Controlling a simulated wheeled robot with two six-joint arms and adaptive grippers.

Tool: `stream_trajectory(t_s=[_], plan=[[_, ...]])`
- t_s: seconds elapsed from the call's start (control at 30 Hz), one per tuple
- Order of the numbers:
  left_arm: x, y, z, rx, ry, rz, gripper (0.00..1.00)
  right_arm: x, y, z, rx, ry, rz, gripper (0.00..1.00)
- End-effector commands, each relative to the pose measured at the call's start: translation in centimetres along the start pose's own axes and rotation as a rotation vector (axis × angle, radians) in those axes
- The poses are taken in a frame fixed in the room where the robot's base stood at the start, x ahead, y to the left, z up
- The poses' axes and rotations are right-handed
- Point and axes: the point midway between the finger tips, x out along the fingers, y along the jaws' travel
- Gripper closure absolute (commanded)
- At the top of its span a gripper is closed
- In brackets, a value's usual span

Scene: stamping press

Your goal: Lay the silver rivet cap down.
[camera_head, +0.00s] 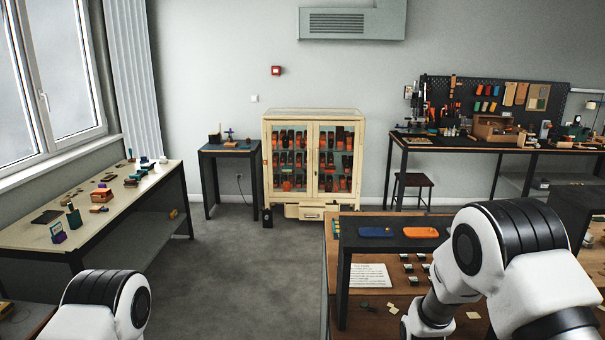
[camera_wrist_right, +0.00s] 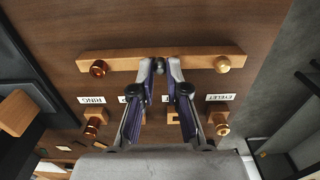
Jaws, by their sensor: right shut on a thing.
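In the right wrist view my right gripper (camera_wrist_right: 160,72) is shut, its two fingertips meeting over the middle of a wooden bar (camera_wrist_right: 120,58). A small silvery piece, the silver rivet cap (camera_wrist_right: 159,65), shows between the tips, mostly covered by them. I cannot tell whether it touches the bar. On the bar, a copper-coloured cap (camera_wrist_right: 98,68) sits at the left end and a brass-coloured one (camera_wrist_right: 222,64) at the right end. In the head view my right arm hides this gripper. My left gripper is out of view.
A RING label (camera_wrist_right: 91,100) and an EYELET label (camera_wrist_right: 220,97) lie below the bar, near copper (camera_wrist_right: 92,127) and brass (camera_wrist_right: 221,124) pieces on wooden blocks. The middle label is partly hidden by my fingers. A dark raised shelf (camera_head: 390,243) stands over the workbench.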

Motion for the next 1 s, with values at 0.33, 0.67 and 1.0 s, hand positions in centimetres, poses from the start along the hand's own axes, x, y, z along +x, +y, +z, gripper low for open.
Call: stream_trajectory(t_s=[0.33,0.67,1.0], plan=[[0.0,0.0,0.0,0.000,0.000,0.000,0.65,0.0,0.0,0.0,0.000,0.000,0.000,0.57],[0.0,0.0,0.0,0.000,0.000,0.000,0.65,-4.3,0.0,-0.2,0.001,0.005,0.000,0.57],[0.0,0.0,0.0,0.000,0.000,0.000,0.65,-11.4,0.0,-0.1,0.000,0.002,0.000,0.57]])
